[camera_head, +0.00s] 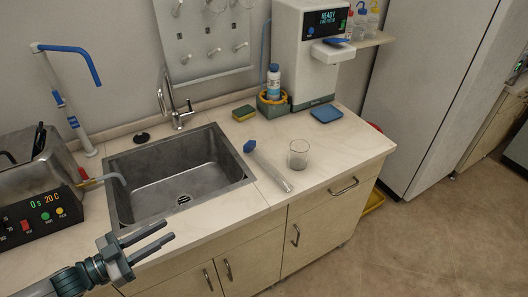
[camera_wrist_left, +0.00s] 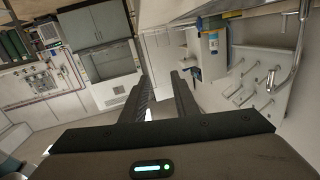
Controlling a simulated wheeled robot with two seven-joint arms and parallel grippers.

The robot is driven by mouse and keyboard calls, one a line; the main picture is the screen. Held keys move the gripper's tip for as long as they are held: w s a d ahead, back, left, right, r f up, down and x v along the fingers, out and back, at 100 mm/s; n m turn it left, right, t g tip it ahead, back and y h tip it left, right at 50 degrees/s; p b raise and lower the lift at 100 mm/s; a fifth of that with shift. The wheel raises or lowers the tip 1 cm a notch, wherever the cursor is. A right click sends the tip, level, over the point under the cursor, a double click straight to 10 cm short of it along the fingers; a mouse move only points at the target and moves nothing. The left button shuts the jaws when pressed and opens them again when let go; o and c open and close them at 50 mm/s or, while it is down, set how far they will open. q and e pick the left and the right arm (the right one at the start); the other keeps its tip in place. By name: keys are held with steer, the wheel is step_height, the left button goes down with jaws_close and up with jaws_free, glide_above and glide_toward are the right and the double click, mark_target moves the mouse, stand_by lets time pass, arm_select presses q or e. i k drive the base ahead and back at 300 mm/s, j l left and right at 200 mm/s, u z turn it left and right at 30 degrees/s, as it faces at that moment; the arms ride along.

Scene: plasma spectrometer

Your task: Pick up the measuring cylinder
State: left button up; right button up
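The measuring cylinder (camera_head: 270,167) lies on its side on the counter, right of the sink. It is clear, with a blue base (camera_head: 249,146) at the far left end and its other end toward the counter's front edge. My left gripper (camera_head: 168,232) is open and empty, in front of the sink and left of the cylinder, well apart from it. Its two parted fingers also show in the left wrist view (camera_wrist_left: 162,76), with nothing between them. The cylinder cannot be made out in the wrist view. My right gripper is not in view.
A glass beaker (camera_head: 298,155) stands close to the cylinder's right. The sink (camera_head: 180,180) with its tap (camera_head: 176,108) lies left. Behind are a yellow-green sponge (camera_head: 244,113), a bottle (camera_head: 273,82), a dispenser (camera_head: 312,55) and a blue pad (camera_head: 326,114). A heated bath (camera_head: 40,200) stands far left.

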mark_target(250, 146)
steer(key=i, duration=1)
